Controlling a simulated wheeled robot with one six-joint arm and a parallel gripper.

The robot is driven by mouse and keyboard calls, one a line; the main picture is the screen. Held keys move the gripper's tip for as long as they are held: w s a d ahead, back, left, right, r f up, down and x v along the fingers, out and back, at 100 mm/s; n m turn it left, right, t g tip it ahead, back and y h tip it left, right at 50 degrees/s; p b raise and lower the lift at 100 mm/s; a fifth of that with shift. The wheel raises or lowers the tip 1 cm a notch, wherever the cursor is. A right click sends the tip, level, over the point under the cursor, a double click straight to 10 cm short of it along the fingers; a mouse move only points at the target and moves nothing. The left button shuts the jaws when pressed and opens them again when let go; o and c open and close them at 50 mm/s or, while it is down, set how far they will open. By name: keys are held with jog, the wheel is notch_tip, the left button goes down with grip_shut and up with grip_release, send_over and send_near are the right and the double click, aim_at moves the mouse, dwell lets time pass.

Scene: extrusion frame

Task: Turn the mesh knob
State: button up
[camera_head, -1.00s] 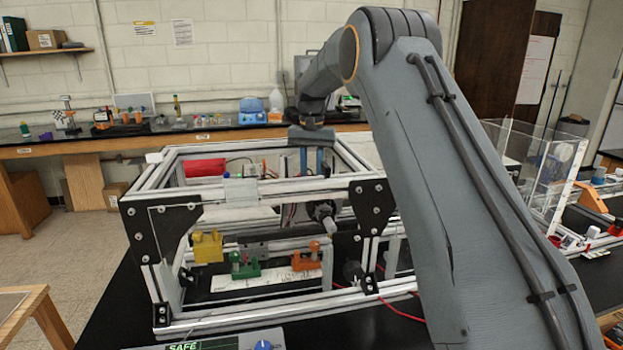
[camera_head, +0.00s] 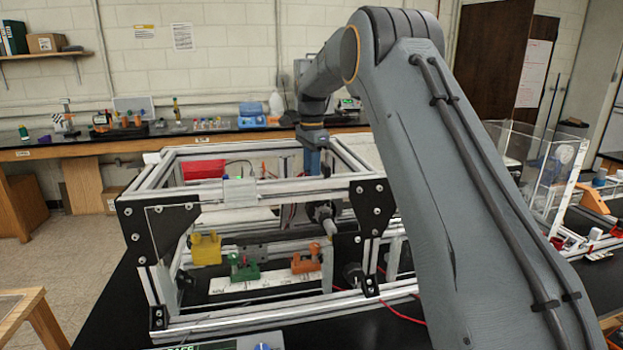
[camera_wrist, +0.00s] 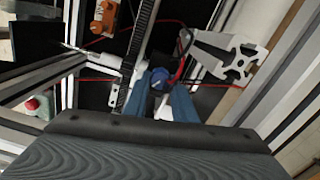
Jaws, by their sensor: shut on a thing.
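The mesh knob (camera_wrist: 160,77) is a small dark blue knob in the wrist view, between the tips of my blue fingers. My gripper (camera_wrist: 160,88) is shut on it. In the head view my gripper (camera_head: 311,160) reaches down inside the back of the extrusion frame (camera_head: 262,190), with its fingers nearly edge-on. The knob is hidden there behind the frame and the fingers. In the wrist view a dark toothed rack (camera_wrist: 140,50) runs close beside the knob.
A grey notched bracket (camera_wrist: 228,58) and a red cable stand right of the fingers. Yellow (camera_head: 206,248), green (camera_head: 243,267) and orange (camera_head: 306,259) parts sit low in the frame. The frame's top bars lie close around my gripper.

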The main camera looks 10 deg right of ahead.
jog(key=m, duration=0.4)
jog(key=shift+r+m, duration=0.1)
jog(key=shift+m, duration=0.2)
jog(key=m, duration=0.4)
jog(key=shift+m, duration=0.3)
jog(key=o, duration=1)
jog(key=shift+o, duration=0.2)
jog(key=shift+r+b, duration=1.45)
jog(key=shift+r, duration=2.45)
